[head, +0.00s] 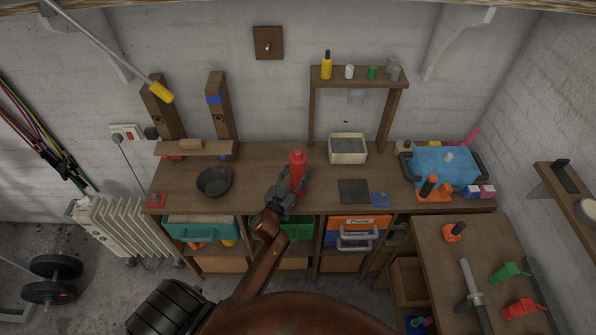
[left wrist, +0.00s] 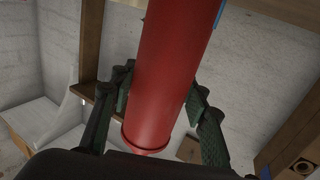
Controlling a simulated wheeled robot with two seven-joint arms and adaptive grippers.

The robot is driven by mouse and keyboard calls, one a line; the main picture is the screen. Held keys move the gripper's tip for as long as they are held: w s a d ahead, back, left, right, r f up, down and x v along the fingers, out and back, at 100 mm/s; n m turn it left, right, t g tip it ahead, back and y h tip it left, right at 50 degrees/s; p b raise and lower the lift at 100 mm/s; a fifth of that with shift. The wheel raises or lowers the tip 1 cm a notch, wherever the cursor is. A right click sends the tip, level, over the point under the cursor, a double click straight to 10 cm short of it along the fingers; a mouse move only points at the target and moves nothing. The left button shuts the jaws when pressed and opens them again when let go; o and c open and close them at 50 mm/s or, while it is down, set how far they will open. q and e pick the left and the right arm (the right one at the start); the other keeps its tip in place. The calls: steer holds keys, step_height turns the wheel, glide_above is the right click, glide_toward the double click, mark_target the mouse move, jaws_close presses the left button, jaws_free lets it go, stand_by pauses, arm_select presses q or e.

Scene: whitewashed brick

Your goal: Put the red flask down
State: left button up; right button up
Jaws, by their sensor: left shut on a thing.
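The red flask (head: 297,168) is upright or nearly so over the middle of the wooden workbench (head: 265,165). My left gripper (head: 290,194) is shut around it, with the arm coming up from the bottom of the head view. In the left wrist view the red flask (left wrist: 168,75) fills the middle, between the two dark green fingers of my left gripper (left wrist: 160,108). I cannot tell whether its base touches the bench. My right gripper is not in view.
A dark bowl (head: 214,182) stands to the left, and an open pale box (head: 348,148) behind right. A dark square pad (head: 353,192) and a blue square piece (head: 381,200) lie right. A raised shelf (head: 358,78) holds small bottles. Bench between bowl and flask is clear.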

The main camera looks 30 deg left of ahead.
arm_select(q)
steer(key=shift+r, duration=0.1)
steer(key=o, duration=1.6)
steer(key=shift+f, duration=0.2)
steer(key=shift+o, duration=0.2)
steer(key=shift+r, duration=0.15)
steer(key=s+d, duration=0.1)
steer(key=s, duration=1.1)
steer(key=shift+b, duration=0.3)
steer(key=shift+d, duration=0.1)
